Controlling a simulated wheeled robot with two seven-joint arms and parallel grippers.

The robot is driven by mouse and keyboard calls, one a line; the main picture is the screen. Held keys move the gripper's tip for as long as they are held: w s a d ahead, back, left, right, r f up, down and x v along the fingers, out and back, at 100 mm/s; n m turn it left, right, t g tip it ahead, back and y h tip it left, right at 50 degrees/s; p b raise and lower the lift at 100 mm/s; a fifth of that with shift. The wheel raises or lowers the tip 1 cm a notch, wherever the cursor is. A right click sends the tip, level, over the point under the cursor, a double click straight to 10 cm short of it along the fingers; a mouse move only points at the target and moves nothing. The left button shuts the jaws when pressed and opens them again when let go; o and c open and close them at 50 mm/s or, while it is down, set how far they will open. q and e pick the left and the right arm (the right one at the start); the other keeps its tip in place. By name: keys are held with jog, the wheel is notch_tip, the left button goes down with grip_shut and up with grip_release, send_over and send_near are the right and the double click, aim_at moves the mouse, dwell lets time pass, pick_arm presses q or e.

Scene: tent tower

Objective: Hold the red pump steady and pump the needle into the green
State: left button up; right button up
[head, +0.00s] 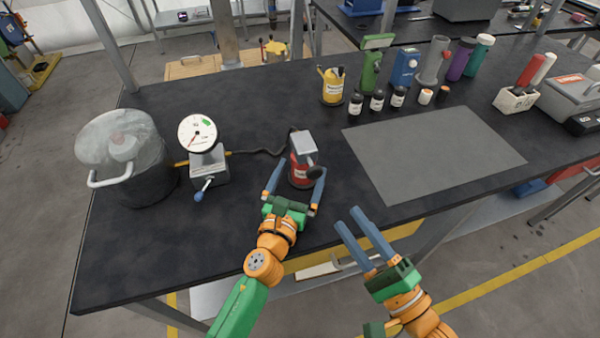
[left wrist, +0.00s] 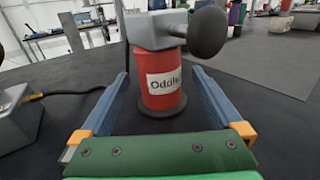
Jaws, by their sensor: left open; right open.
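The red pump (head: 299,169) stands upright on the dark table, with a grey head and a black round knob on top. It also shows in the left wrist view (left wrist: 160,80), with a white label. My left gripper (head: 296,178) is open, its blue fingers on either side of the red body, with gaps visible in the left wrist view. My right gripper (head: 348,217) is open and empty at the table's front edge, right of the pump. The gauge (head: 198,133) has a white dial with a red needle at the lower left and a green patch at the upper right.
A hose (head: 262,152) runs from the gauge box to the pump. A pot (head: 140,180) stands left of the gauge. A grey mat (head: 430,150) lies clear on the right. A yellow cup (head: 332,88), small jars and several bottles stand behind.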

pick_arm(q)
grip_shut()
dwell(0.8)
pick_arm(e)
jog(key=c, duration=0.6)
jog(key=shift+s+a, duration=0.2)
jog(key=shift+s, duration=0.05)
grip_shut()
pick_arm(q)
jog(key=shift+s+a, duration=0.1)
pick_arm(e)
jog(key=s+r+n+h, duration=0.1)
jog(key=s+r+h, duration=0.1)
jog(key=s+h, duration=0.3)
jog(key=shift+s+a+r+h, duration=0.3)
jog(key=shift+s+a+h, duration=0.1)
jog(key=shift+s, duration=0.2)
